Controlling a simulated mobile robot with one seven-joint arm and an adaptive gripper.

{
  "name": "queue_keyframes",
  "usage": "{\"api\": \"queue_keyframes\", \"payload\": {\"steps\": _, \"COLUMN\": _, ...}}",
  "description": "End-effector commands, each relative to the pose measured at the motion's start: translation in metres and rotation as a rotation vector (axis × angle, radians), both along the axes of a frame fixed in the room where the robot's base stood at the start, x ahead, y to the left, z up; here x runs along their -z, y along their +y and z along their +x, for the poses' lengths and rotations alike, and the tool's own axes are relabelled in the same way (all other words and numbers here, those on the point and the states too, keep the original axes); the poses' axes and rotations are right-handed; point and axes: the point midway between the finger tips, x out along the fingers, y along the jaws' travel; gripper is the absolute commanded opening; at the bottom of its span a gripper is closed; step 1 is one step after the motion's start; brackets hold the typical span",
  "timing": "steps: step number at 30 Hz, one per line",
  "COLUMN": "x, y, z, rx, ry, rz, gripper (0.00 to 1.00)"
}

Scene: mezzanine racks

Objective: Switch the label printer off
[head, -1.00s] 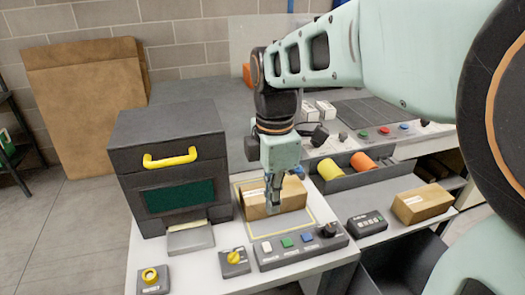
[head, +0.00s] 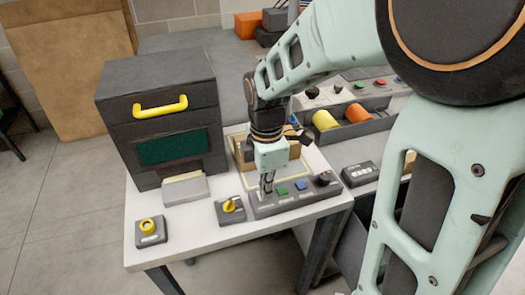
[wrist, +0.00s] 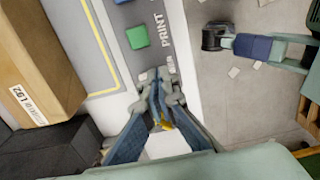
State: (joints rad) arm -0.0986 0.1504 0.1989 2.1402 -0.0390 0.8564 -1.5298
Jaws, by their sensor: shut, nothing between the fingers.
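The label printer (head: 165,110) is a dark box with a yellow handle and a green window, at the left of the white table. A grey control panel (head: 333,190) at the front right carries a green button (head: 282,190), a blue button (head: 300,185) and a black knob (head: 324,178). My gripper (head: 266,192) is shut and empty, pointing down at the panel's left end and hiding the white button there. In the wrist view the shut fingers (wrist: 161,90) are beside the green button (wrist: 138,37) marked PRINT. Whether they touch the panel cannot be told.
A yellow rotary switch (head: 230,206) sits just left of the panel, and a yellow round button on a grey box (head: 151,239) stands near the table's left front corner. A cardboard box (wrist: 35,60) lies behind the panel. A tray with yellow and orange rolls (head: 340,138) is at right.

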Motion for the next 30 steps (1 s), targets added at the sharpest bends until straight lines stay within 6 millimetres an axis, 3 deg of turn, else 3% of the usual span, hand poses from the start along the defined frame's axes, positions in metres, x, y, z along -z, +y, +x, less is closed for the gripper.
{"api": "queue_keyframes", "payload": {"steps": 20, "x": 0.015, "y": -0.001, "z": -0.003, "rx": 0.0, "ry": -0.079, "rz": 0.022, "gripper": 0.0}}
{"api": "queue_keyframes", "payload": {"steps": 30, "x": 0.01, "y": 0.0, "z": -0.001, "rx": 0.0, "ry": -0.076, "rz": 0.023, "gripper": 0.0}}
